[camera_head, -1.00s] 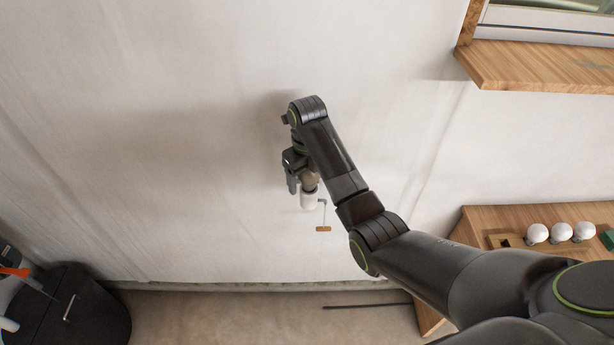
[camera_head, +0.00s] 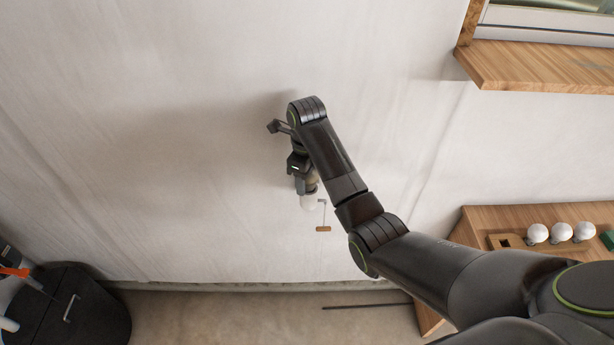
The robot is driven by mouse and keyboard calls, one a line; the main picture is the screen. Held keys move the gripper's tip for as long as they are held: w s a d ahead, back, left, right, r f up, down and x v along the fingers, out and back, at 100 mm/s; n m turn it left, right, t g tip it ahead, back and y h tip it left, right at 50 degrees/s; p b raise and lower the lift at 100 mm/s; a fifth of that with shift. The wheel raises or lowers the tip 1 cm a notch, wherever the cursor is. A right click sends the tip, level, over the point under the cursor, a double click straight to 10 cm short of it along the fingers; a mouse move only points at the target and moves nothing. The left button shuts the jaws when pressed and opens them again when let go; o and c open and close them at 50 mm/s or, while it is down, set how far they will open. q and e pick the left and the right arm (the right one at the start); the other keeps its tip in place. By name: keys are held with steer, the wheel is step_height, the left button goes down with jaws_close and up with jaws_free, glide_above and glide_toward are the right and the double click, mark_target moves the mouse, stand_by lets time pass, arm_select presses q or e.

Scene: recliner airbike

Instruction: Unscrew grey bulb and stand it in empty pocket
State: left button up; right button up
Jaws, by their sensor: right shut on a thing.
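My right gripper (camera_head: 305,186) is shut on the grey bulb (camera_head: 312,184), which is mostly hidden behind the jaws and arm. The bulb is at a white lamp socket (camera_head: 309,202) in front of the wall; I cannot tell how far it is threaded in. The wooden bulb holder (camera_head: 491,241) stands on the wooden table at the right. Its empty pocket (camera_head: 505,243) shows as a dark square at the left end. Three white bulbs (camera_head: 537,233) stand in a row to the right of it. My left gripper is not in view.
A pull cord with a small wooden handle (camera_head: 323,229) hangs just right of the socket. A wooden shelf (camera_head: 540,66) juts out at upper right. A green object (camera_head: 607,239) lies at the table's right. A black bin (camera_head: 75,310) stands at lower left.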

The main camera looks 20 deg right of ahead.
steer(key=shift+n, duration=0.3)
steer(key=n, duration=0.4)
steer(key=shift+s+a, duration=0.1)
steer(key=shift+s, duration=0.05)
steer(key=shift+n, duration=0.7)
steer(key=n, duration=0.2)
steer(key=shift+s+n, duration=0.15)
steer(key=shift+n, duration=0.25)
steer(key=n, duration=0.3)
steer(key=shift+s+f, duration=0.1)
steer(key=shift+n, duration=0.5)
steer(key=n, duration=0.4)
steer(key=shift+s+n, duration=0.15)
steer(key=shift+n, duration=0.25)
